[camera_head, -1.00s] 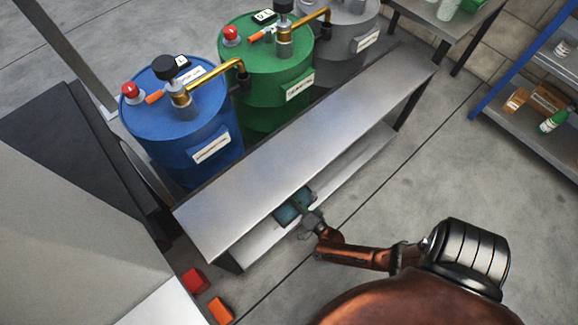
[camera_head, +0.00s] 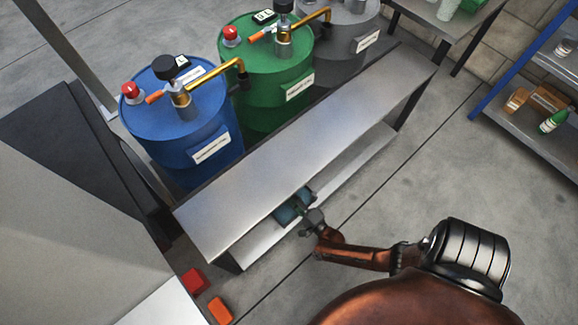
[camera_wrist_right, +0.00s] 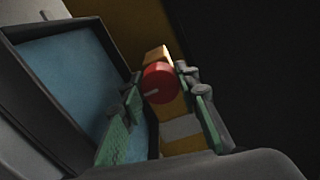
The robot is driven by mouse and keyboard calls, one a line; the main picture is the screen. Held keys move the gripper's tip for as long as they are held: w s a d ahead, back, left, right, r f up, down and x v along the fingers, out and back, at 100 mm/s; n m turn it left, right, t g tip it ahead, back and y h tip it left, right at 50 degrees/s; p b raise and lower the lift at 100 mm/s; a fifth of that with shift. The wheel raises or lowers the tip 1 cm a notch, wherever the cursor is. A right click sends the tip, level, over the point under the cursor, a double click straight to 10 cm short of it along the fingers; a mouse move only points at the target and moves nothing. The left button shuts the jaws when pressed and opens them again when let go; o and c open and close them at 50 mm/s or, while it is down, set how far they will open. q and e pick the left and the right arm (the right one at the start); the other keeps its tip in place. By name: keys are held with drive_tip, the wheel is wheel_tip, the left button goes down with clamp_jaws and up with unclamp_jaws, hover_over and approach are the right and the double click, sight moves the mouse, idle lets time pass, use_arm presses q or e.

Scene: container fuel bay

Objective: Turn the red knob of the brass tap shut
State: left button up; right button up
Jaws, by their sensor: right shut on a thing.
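The red knob (camera_wrist_right: 157,84), round with a pale line on its face, sits between the two green-padded fingers of my right gripper (camera_wrist_right: 160,90) in the right wrist view. The gripper is shut on the knob. The pale line points left and slightly down. The brass tap (camera_wrist_right: 172,114) shows as yellow-orange parts around and below the knob. In the head view my right gripper (camera_head: 302,212) is at the front edge of the bench, low down; the tap and knob cannot be made out there. My left gripper is not in view.
A blue tray (camera_head: 286,213) with a dark rim lies beside the gripper, on the lower shelf of the metal bench (camera_head: 300,150). Blue (camera_head: 180,140), green (camera_head: 262,90) and grey drums stand behind the bench. Red and orange blocks lie on the floor.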

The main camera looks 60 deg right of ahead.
drive_tip(key=shift+s+f, duration=0.1)
idle(0.3)
drive_tip(key=o, duration=1.2)
drive_tip(key=shift+c, duration=0.2)
